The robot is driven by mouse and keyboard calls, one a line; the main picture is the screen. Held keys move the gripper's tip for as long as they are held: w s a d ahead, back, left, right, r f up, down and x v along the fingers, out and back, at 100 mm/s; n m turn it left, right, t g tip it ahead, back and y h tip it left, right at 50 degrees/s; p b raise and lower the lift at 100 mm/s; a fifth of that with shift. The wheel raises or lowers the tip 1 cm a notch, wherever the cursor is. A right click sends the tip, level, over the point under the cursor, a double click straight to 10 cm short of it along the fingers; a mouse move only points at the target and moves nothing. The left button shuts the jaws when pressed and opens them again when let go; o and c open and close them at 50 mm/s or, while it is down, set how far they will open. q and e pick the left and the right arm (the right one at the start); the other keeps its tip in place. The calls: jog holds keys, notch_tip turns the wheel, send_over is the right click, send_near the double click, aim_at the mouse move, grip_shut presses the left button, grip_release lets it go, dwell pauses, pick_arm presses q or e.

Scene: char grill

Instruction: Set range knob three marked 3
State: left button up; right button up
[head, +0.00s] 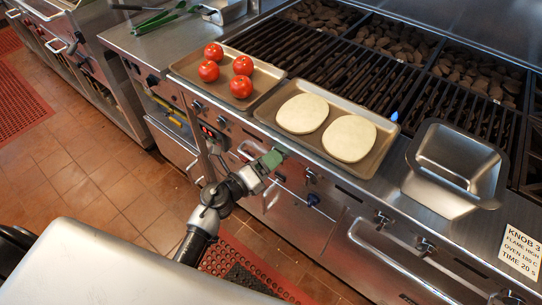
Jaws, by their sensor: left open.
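The front panel of the grill range (345,192) runs diagonally across the view and carries several knobs. Further knobs are at the left (197,105) and at the right (382,217). Their markings are too small to read, so I cannot tell which is marked 3. My left gripper (272,159), with green fingers, is open at the panel below the trays. Its fingertips hide whatever lies behind them. My right gripper is out of view.
A tray (262,98) with several tomatoes and a tray (325,157) with two flatbreads lie along the counter edge. A steel pan (458,160) stands to the right. A card (521,252) reads KNOB 3, FLAME HIGH. Oven handles (385,258) protrude below the panel.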

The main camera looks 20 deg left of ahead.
pick_arm(q)
jog(key=shift+x, duration=0.8)
jog(key=c, duration=0.9)
